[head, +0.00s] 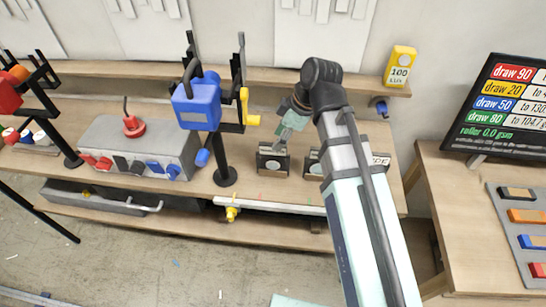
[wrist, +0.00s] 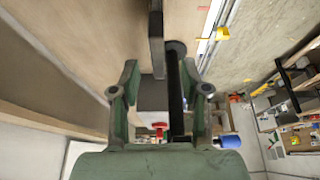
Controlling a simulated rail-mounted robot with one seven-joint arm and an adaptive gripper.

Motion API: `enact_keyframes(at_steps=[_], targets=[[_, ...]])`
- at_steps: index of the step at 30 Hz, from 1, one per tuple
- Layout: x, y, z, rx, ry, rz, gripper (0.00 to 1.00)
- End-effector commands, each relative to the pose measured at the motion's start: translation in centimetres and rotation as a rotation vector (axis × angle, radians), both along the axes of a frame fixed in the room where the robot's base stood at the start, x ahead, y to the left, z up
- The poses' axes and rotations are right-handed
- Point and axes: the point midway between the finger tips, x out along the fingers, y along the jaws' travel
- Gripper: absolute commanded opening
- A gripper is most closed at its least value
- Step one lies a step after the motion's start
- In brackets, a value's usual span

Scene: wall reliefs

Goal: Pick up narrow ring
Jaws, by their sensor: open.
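No part is clearly marked as the narrow ring. Two dark square holders with pale round faces stand on the bench: a left holder (head: 273,162) and a right holder (head: 314,165), partly covered by my arm. I cannot tell which of them carries the narrow ring. A thin grey upright plate (wrist: 157,42) shows edge-on just beyond the fingertips, apparently part of the left holder.
A black stand with a blue box (head: 197,104) rises left of my gripper. A grey box with red and blue knobs (head: 140,147) sits further left. A side table with a screen (head: 507,112) is at right.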

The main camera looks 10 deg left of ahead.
Motion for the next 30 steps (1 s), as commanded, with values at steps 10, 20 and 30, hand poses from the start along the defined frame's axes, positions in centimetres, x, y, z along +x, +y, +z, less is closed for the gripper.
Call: enact_keyframes(at_steps=[10,20,30], targets=[[0.0,1.2,-2.5,-0.001,0.004,0.002,0.46],[-0.1,2.0,-4.6,0.0,0.001,0.0,0.46],[0.0,2.0,-4.6,0.0,0.0,0.0,0.03]])
